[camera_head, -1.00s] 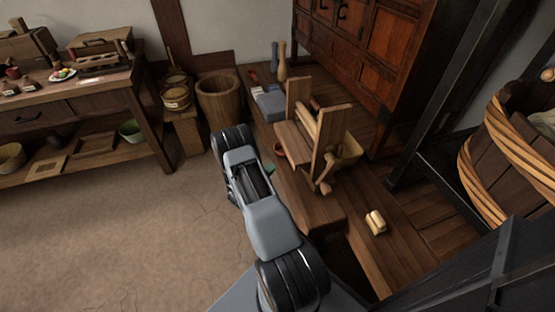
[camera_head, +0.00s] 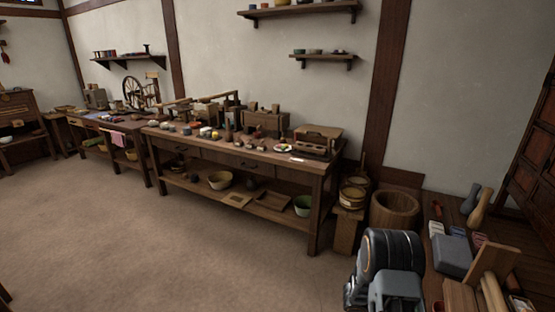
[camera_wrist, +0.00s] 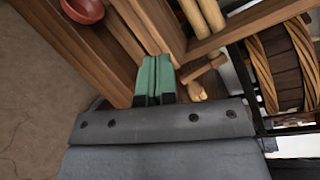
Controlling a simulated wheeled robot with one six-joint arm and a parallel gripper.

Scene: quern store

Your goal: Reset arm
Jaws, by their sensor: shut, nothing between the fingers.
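My gripper (camera_wrist: 154,78) shows in the wrist view with its two green fingers pressed together and nothing between them. It points toward the edge of a wooden platform or frame, and I cannot tell whether it touches it. In the head view my arm shows at the lower right, folded close to my body, and the gripper itself is hidden there.
A wooden roller device (camera_head: 484,285) stands on the low platform at the right, cut by the picture's edge. A red bowl (camera_wrist: 83,9) is near the gripper. A banded tub (camera_wrist: 278,75) stands right. A long workbench (camera_head: 240,155) lines the wall. The floor (camera_head: 170,240) is clear.

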